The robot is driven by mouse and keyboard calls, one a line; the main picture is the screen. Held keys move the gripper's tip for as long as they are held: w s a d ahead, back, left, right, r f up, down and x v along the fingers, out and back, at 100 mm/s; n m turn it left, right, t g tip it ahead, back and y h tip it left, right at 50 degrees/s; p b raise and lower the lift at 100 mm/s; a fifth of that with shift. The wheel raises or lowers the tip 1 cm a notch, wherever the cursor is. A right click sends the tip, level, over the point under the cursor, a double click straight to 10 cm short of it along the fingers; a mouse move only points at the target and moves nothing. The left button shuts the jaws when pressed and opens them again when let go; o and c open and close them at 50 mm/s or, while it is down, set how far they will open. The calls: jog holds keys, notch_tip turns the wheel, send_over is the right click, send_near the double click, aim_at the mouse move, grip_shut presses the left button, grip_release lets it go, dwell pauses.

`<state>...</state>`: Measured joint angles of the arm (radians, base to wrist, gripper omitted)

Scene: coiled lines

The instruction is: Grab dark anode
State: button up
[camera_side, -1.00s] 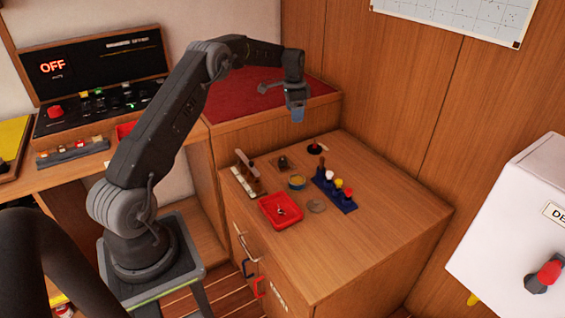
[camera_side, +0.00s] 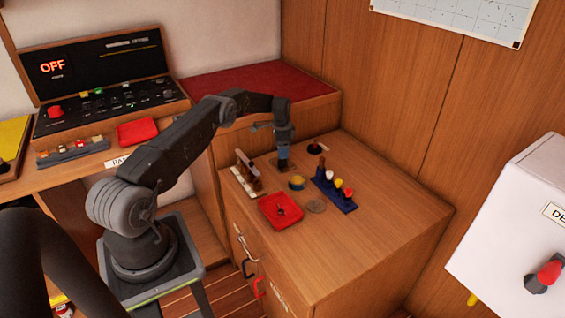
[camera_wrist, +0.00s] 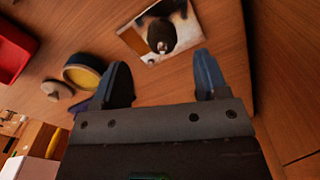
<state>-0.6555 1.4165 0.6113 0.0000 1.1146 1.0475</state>
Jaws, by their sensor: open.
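In the wrist view a dark, rounded lump (camera_wrist: 160,35), which looks like the dark anode, lies on a pale square plate (camera_wrist: 133,38) on the cabinet top. My gripper (camera_wrist: 163,80) is open and empty, its two blue-grey fingers apart, with the lump just beyond and between the fingertips. In the side view my gripper (camera_side: 283,163) points down low over the plate's place. It hides most of the lump there. I cannot tell whether the fingers touch anything.
A yellow-and-blue round tin (camera_side: 297,182) stands close by. A blue rack (camera_side: 336,193) with coloured tops is to the right, a red tray (camera_side: 281,212) in front, and a pale rack (camera_side: 245,180) to the left. The cabinet's front right (camera_side: 380,220) is clear.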

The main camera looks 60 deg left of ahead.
aim_at(283, 161)
jog(key=f, duration=0.5)
jog(key=shift+s+a, duration=0.15)
jog(key=shift+a, duration=0.05)
jog(key=c, duration=1.1)
